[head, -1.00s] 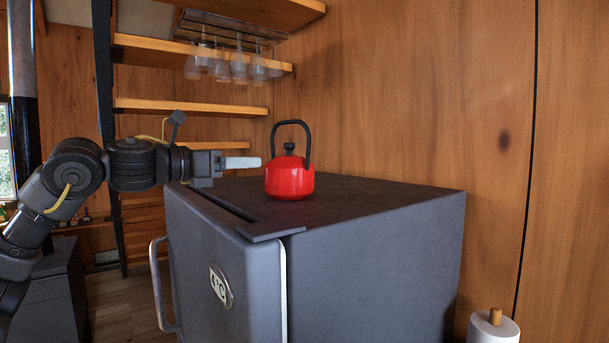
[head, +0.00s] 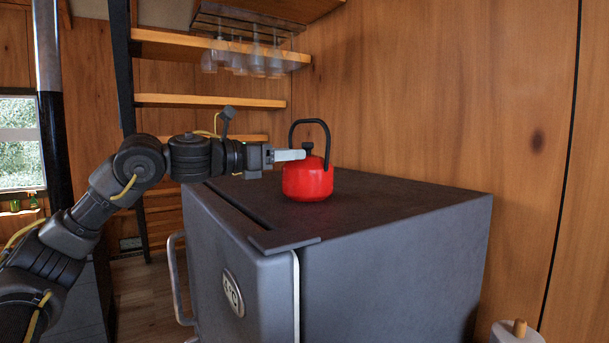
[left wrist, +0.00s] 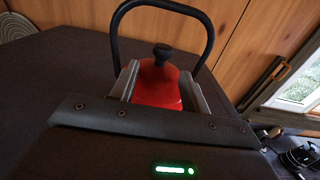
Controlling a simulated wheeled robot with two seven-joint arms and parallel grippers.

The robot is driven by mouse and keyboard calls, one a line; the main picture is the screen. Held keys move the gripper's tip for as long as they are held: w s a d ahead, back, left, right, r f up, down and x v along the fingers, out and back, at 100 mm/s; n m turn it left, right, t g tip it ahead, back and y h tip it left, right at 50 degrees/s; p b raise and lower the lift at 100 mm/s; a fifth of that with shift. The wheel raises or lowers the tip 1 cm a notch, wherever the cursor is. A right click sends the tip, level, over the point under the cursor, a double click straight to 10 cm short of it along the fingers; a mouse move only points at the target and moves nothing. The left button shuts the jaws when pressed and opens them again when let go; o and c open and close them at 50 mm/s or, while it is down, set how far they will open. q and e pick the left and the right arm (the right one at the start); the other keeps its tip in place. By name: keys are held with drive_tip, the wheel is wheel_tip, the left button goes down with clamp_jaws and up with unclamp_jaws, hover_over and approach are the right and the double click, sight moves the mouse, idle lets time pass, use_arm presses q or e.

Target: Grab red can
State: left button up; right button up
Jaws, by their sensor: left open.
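The red can is a red kettle (head: 307,180) with a black knob and a tall black arched handle. It stands upright on top of the dark grey fridge (head: 400,205). My left gripper (head: 291,155) reaches in from the left at the height of the kettle's upper part, its fingertips at the kettle's left side. In the left wrist view the kettle (left wrist: 157,88) shows between the two open fingers (left wrist: 160,85), with the handle rising beyond them. I cannot tell whether the fingers touch it. My right gripper is not in view.
Several glasses (head: 243,55) hang under a shelf above and behind the fridge. A wooden wall (head: 430,90) stands close behind the kettle. A paper roll (head: 517,333) is at the lower right. The fridge top right of the kettle is clear.

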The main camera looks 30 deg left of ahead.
sight(308, 158)
use_arm(q)
drive_tip(key=shift+w+d+r+p, duration=0.3)
drive_tip(key=shift+w+d+p, duration=0.05)
drive_tip(key=shift+w+p, duration=0.2)
drive_tip(key=shift+w+d+r+p, duration=0.25)
drive_tip(key=shift+w+d+p, duration=0.15)
drive_tip(key=shift+p, duration=0.15)
drive_tip(key=x, duration=0.1)
drive_tip(key=p+x, duration=0.1)
drive_tip(key=shift+w+f, duration=0.25)
drive_tip(key=shift+w, duration=0.1)
drive_tip(key=shift+w+d, duration=0.15)
drive_tip(key=shift+d, duration=0.05)
drive_tip(key=shift+s+a, duration=0.15)
drive_tip(key=shift+s, duration=0.1)
drive_tip(key=shift+c, duration=0.5)
drive_tip(key=shift+w+f, duration=0.1)
drive_tip(key=shift+w, duration=0.05)
drive_tip(key=c, duration=0.7)
clamp_jaws()
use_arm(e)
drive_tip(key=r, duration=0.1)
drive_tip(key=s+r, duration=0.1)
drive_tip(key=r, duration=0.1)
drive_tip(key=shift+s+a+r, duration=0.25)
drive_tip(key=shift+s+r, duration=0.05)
